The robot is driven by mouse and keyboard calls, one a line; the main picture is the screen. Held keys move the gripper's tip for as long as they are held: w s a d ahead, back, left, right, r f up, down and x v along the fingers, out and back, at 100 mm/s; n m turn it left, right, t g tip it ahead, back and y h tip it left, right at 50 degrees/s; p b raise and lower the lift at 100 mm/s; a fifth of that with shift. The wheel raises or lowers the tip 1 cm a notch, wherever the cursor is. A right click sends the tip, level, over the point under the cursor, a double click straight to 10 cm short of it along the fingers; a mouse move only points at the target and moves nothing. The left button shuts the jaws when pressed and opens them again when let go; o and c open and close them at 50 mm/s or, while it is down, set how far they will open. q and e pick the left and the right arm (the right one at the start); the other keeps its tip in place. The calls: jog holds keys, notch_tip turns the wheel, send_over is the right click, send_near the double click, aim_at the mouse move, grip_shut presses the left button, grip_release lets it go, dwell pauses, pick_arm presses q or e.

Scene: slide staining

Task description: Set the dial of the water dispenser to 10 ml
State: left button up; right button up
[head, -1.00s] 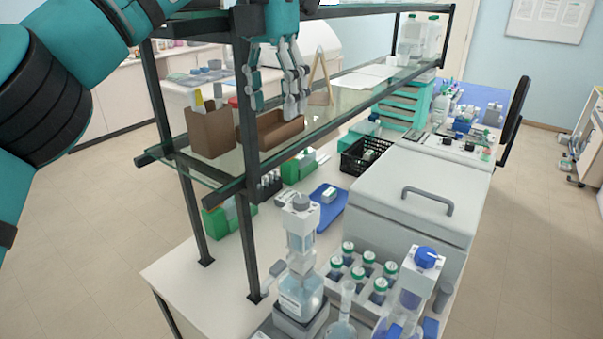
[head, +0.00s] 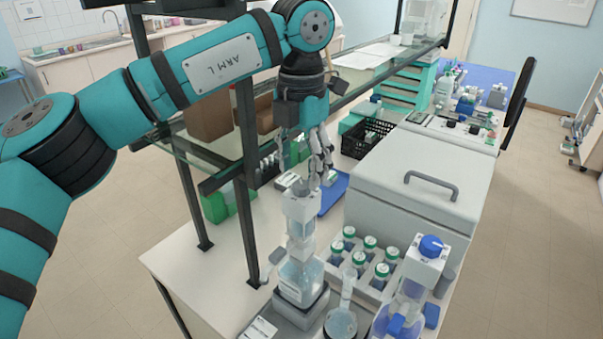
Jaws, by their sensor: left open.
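Two bottle-top dispensers stand at the front of the bench. The left one (head: 302,275) has a clear bottle of pale liquid, a white head and a grey top dial (head: 300,190). The right one (head: 428,262) has a white head with a blue dial (head: 431,246). I cannot read which holds water, nor either dial's setting. My left gripper (head: 319,177) is open and points down, just above and slightly right of the left dispenser's grey dial. I cannot tell whether its fingertips touch the dial. My right gripper is not in view.
Several green-capped bottles (head: 370,242) stand in a rack between the dispensers. A flask (head: 341,318) stands in front. A glass shelf with a dark post (head: 247,190) rises left of the gripper. A large white lidded box (head: 420,195) lies to the right.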

aim_at(301, 184)
pick_arm(q)
notch_tip(301, 184, down, 2)
jog(key=shift+f, duration=0.1)
jog(key=shift+f+p, duration=0.25)
jog(key=shift+p, duration=0.05)
jog(key=shift+f, duration=0.2)
jog(key=c, duration=0.5)
grip_shut()
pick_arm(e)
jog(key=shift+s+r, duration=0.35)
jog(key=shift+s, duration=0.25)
